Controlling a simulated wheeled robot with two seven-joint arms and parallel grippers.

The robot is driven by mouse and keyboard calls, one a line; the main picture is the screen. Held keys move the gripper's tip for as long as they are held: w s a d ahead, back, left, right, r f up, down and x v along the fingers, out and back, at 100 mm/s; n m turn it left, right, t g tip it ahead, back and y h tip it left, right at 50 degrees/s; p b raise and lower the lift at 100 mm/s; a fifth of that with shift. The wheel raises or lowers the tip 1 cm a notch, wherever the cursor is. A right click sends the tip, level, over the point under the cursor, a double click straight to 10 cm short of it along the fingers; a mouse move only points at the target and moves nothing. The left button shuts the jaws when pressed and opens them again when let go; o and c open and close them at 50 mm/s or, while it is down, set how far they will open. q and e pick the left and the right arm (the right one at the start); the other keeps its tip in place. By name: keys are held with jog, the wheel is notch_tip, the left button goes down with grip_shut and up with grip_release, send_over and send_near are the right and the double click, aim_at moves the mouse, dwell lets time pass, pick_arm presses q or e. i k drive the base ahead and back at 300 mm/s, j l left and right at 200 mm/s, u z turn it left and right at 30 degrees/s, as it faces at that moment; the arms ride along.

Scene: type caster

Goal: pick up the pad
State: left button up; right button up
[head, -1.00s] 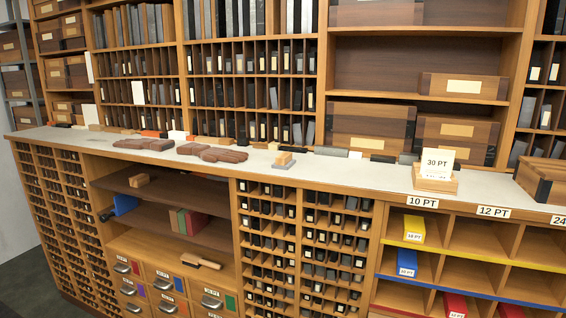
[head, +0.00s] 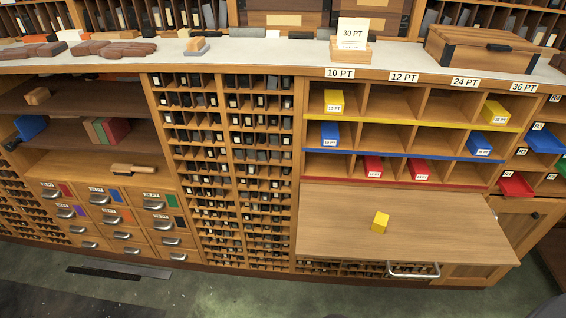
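I cannot tell for sure which thing is the pad. One candidate is a small grey-blue flat piece with a wooden block on top (head: 194,49), lying on the pale counter (head: 270,54) left of centre. Another small loose thing is a yellow block (head: 380,222) standing alone on the wooden pull-out board (head: 340,215) at the lower right. Neither of my grippers shows in the head view.
A wooden holder with a 30 PT card (head: 350,49) and a dark-cornered wooden case (head: 480,52) stand on the counter. Below are labelled cubbies (head: 395,103) with coloured boxes. The board juts out, with a metal handle (head: 413,269) under its front.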

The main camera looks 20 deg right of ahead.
aim_at(196, 47)
jog(key=i+j+z, duration=0.15)
jog(key=j, duration=0.25)
jog(key=i+j+z, duration=0.1)
jog(key=i+j, duration=0.25)
jog(key=i+j+z, duration=0.15)
jog(key=j, duration=0.3)
jog(key=i, duration=0.05)
